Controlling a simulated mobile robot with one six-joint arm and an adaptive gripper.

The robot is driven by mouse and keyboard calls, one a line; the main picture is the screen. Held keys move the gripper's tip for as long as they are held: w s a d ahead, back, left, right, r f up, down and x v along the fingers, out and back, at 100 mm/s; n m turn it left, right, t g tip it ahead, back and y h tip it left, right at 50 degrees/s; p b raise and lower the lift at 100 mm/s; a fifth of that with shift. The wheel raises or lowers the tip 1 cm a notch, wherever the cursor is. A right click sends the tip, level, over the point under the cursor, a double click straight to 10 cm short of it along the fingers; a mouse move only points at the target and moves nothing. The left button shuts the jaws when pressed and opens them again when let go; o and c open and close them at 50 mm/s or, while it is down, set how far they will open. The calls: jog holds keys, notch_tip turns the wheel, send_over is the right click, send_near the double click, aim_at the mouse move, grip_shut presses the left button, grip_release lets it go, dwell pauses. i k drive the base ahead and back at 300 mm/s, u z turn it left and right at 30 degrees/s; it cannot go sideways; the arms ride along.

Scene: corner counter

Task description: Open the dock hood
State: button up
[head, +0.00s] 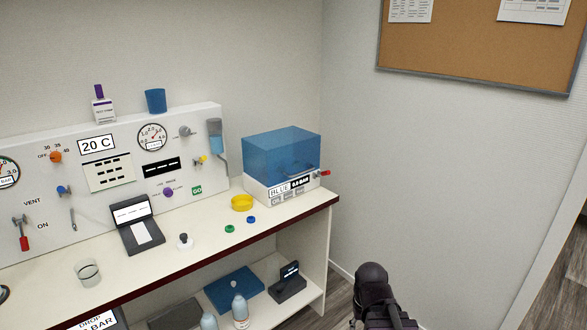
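The dock hood (281,152) is a see-through blue box at the right end of the counter. It sits down over a white dock base (288,190) with labels on its front and looks shut. A dim shape shows through the blue, too unclear to name. A small red-tipped part (324,173) sticks out at the right of the base. The dark end of my arm (374,288) shows at the bottom, below and right of the dock, well apart from it. Its fingers cannot be made out.
A yellow ring-shaped dish (242,202), a green cap (229,229) and a blue cap (251,219) lie left of the dock. A control panel (110,175) stands behind the counter. A wall with a corkboard (480,45) bounds the right; floor right of the counter is clear.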

aim_at(270, 158)
jog(key=u, duration=0.4)
jog(key=i, duration=1.25)
jog(key=u, duration=0.3)
